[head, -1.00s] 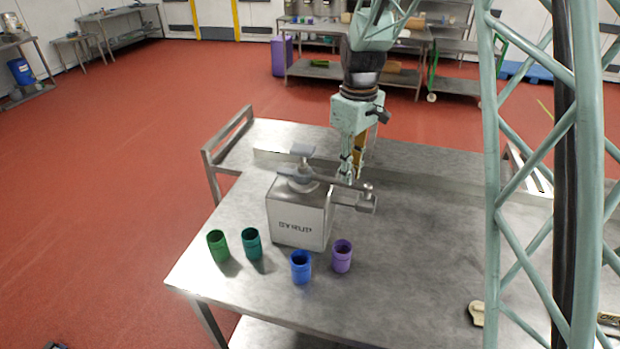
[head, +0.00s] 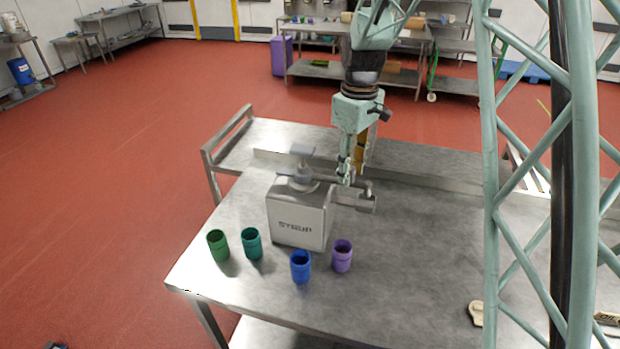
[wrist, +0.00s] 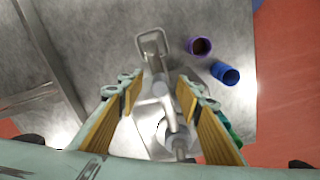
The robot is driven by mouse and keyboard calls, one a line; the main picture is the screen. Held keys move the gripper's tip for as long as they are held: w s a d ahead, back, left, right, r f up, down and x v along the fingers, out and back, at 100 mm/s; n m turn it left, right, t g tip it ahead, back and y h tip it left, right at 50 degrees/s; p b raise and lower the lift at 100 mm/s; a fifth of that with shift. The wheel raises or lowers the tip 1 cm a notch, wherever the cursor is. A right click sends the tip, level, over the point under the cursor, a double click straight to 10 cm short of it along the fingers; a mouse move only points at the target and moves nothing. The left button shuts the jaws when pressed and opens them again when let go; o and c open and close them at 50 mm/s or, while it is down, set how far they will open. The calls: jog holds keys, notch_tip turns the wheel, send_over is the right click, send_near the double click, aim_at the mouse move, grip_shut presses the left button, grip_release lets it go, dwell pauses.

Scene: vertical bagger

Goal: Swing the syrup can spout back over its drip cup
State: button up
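The grey metal syrup can (head: 298,217) stands on the steel table, with a T-shaped cap on top. Its metal spout (head: 345,184) reaches out to the right from the top. A small metal fitting (head: 367,204) sits at the can's right side; it may be the drip cup. In the wrist view, a squarish metal rim (wrist: 152,42) shows near the spout's far end. My gripper (head: 346,180) is down at the spout. In the wrist view, its yellow-padded fingers (wrist: 160,92) stand apart on either side of the spout, with gaps showing.
A green cup (head: 218,247), a teal cup (head: 252,244), a blue cup (head: 300,267) and a purple cup (head: 342,257) stand in front of the can. The table (head: 420,260) is clear to the right, up to a pale object (head: 477,312).

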jog(key=shift+r+p, duration=1.2)
jog(key=shift+r, duration=1.35)
notch_tip(320, 180, up, 12)
jog(key=shift+s, duration=0.1)
